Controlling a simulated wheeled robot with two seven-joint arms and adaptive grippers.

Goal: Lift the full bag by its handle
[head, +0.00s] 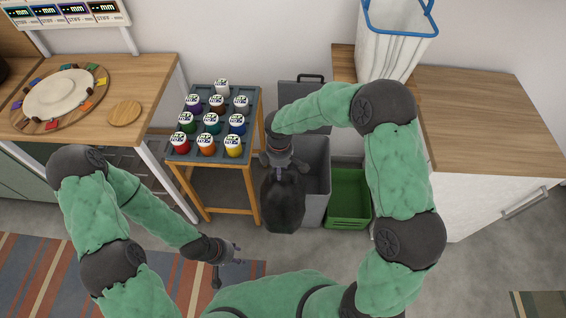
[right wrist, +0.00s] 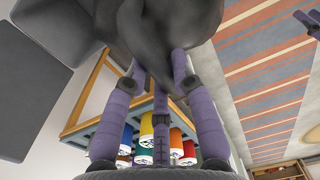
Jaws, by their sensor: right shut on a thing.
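The full bag (head: 283,207) is dark grey, nearly black, and hangs below my right gripper (head: 280,170) in the head view. It is in front of the grey bin (head: 318,165) and overlaps it in the picture. In the right wrist view the bag (right wrist: 165,28) fills the top, and the fingers of my right gripper (right wrist: 158,70) close on its gathered top. The handle itself cannot be made out. My left gripper (head: 229,266) is open and empty, low over the floor near the striped rug.
A wooden-framed rack (head: 212,158) with several coloured pots stands left of the bag. A green crate (head: 348,198) sits right of the bin. A white cabinet (head: 490,175) is at right, a wooden counter (head: 150,75) at left. Floor in front of the crate is clear.

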